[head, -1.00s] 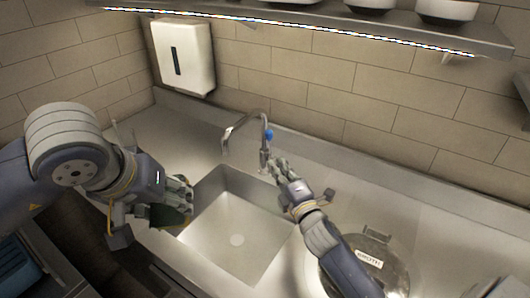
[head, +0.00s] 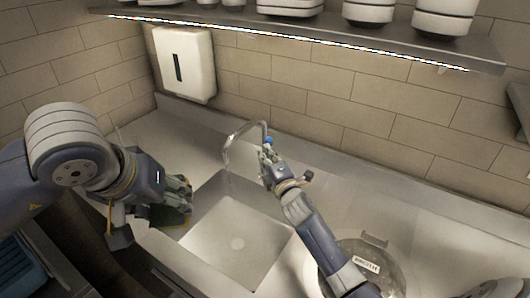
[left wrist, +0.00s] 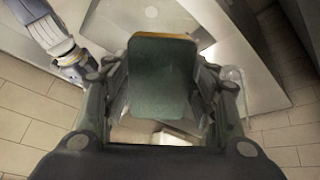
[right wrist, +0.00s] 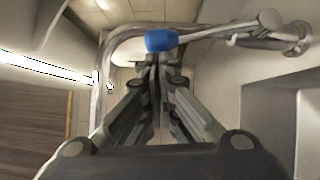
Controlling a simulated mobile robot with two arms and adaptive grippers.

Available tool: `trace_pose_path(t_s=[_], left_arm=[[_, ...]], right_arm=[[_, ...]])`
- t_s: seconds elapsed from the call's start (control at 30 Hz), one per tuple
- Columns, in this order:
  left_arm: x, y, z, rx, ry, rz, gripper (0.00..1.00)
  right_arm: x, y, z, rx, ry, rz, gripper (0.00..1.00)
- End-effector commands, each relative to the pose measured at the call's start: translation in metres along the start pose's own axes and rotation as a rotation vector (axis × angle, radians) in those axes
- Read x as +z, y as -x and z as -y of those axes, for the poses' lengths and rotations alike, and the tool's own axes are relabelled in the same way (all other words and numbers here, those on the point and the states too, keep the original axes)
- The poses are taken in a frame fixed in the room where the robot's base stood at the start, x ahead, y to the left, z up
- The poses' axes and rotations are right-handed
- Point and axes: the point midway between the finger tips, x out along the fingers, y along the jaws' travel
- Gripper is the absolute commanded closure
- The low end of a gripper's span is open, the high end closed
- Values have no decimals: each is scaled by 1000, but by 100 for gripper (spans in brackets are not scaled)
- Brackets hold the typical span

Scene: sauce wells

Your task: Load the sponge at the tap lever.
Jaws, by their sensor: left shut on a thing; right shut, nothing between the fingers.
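The tap (head: 232,138) arches over the sink's back edge. Its lever ends in a blue tip (head: 269,140), which also shows in the right wrist view (right wrist: 161,40). My right gripper (head: 266,153) is shut and empty, with its fingertips right at the blue tip; I cannot tell whether they touch it. My left gripper (head: 187,190) is shut on the sponge at the sink's left edge. The sponge (left wrist: 160,90) is dark green with an orange-yellow edge, and it fills the space between the fingers in the left wrist view. In the head view the gripper partly hides it.
The sink basin (head: 233,242) is empty. A round lid with a label (head: 347,252) lies on the counter to the right. A white dispenser (head: 185,65) hangs on the wall, and a shelf (head: 300,37) with bowls runs above. The counter right of the tap is clear.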

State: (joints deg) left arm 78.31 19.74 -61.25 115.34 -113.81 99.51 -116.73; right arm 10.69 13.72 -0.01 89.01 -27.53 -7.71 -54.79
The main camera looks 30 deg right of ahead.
Motion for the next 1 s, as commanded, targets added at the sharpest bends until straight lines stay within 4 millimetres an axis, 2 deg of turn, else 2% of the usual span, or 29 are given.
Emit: trace_pose_path(t_s=[0.23,0.5,1.0], left_arm=[[0,0,0,0,0,0,66],[-2,3,0,0,0,0,66],[-2,3,0,0,0,0,66]], right_arm=[[1,0,-1,0,1,0,100],[20,-14,-11,1,3,0,100],[22,-14,-10,0,0,-1,100]])
